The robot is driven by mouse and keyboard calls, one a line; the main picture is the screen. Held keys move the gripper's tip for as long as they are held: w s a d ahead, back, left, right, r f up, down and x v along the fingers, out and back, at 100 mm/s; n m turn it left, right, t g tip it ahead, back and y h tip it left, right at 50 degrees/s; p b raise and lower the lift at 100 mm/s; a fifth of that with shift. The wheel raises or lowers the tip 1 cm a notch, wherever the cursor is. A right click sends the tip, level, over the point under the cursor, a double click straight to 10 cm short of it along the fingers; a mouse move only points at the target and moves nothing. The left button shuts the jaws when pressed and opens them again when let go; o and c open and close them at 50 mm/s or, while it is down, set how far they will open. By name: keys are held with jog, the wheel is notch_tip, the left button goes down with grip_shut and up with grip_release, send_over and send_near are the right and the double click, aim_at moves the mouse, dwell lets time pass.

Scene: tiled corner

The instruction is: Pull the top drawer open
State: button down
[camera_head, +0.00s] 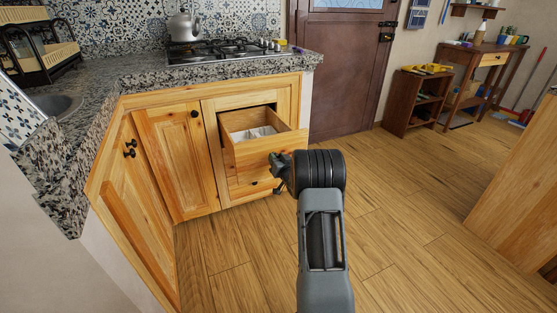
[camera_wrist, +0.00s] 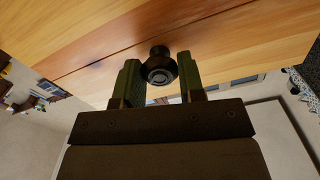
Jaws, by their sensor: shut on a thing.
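The top drawer (camera_head: 258,153) of the wooden cabinet stands pulled well out, and something white lies inside it. My gripper (camera_head: 279,160) is at the drawer's front, partly hidden by my wrist. In the wrist view, the dark round knob (camera_wrist: 159,68) sits between the two green-padded fingers of my gripper (camera_wrist: 160,82). The fingers are shut on the knob. The wooden drawer front (camera_wrist: 110,50) fills the upper part of that view.
A lower drawer with a dark knob (camera_head: 277,190) is below. A cabinet door (camera_head: 175,160) is to the left. The granite counter (camera_head: 130,75) holds a stove (camera_head: 225,51) and kettle (camera_head: 184,25). The wooden floor (camera_head: 400,200) to the right is clear.

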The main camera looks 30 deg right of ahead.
jog(key=shift+s, duration=0.4)
jog(key=c, duration=0.7)
grip_release()
jog(key=shift+a, duration=0.1)
jog(key=s+p, duration=0.1)
jog(key=s, duration=0.3)
jog(key=s+a+p, duration=0.1)
jog(key=s, duration=0.4)
jog(key=s+p, duration=0.1)
jog(key=s, duration=0.3)
jog(key=shift+s+a, duration=0.3)
jog(key=shift+a, duration=0.1)
jog(key=shift+r, duration=0.1)
